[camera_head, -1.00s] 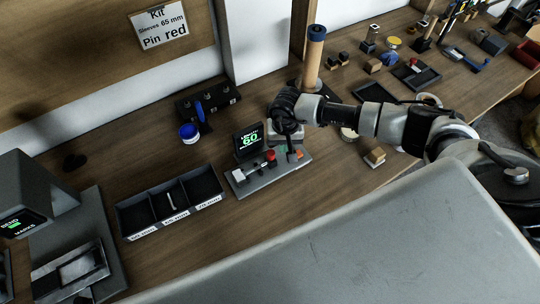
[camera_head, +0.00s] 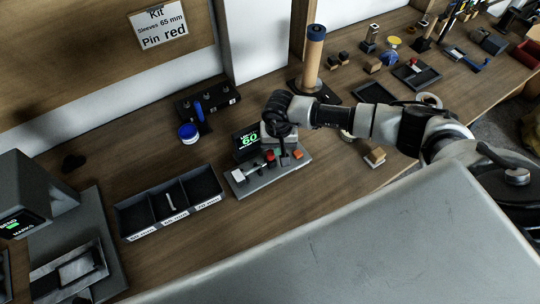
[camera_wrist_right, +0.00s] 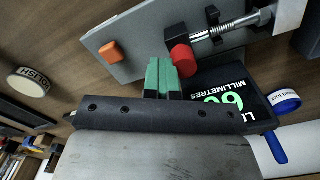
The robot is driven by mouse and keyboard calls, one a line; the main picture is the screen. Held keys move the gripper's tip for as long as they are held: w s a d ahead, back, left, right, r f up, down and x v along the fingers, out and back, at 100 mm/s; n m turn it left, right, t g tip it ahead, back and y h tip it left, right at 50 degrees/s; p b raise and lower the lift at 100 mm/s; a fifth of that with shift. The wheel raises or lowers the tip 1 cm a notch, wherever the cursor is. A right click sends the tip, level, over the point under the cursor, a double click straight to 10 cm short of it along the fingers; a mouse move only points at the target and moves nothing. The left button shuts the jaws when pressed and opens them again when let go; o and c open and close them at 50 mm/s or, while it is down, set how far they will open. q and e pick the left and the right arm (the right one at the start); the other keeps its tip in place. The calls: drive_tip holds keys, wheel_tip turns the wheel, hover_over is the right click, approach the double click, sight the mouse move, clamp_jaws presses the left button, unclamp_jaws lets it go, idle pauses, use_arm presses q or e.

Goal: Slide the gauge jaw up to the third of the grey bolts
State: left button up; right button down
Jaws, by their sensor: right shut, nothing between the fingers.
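The gauge (camera_head: 262,180) is a grey plate on the bench with a display (camera_head: 245,139) reading 60 millimetres. A silver rod-like piece (camera_wrist_right: 228,28) lies between black blocks on it. A red knob (camera_wrist_right: 184,60) sits on a black block; it also shows in the head view (camera_head: 270,156). An orange block (camera_wrist_right: 110,51) stands on the same plate. My right gripper (camera_head: 281,150) is over the plate, between red knob and orange block. Its green-padded fingers (camera_wrist_right: 163,76) are shut and empty, close beside the red knob; contact is unclear. I cannot tell which piece is the third grey bolt.
A black three-compartment tray (camera_head: 189,211) with a small silver piece (camera_head: 170,201) stands left of the gauge. A blue-lidded tub (camera_head: 188,134) and a black rack (camera_head: 224,97) are behind. A wooden post (camera_head: 313,60) stands beyond my right arm. A wooden block (camera_head: 375,155) lies right.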

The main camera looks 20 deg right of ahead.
drive_tip(key=shift+f, duration=0.1)
idle(0.6)
drive_tip(key=shift+d+b, duration=0.35)
drive_tip(key=shift+d, duration=0.1)
wheel_tip(320, 180, up, 8)
drive_tip(key=p, duration=0.4)
idle(0.6)
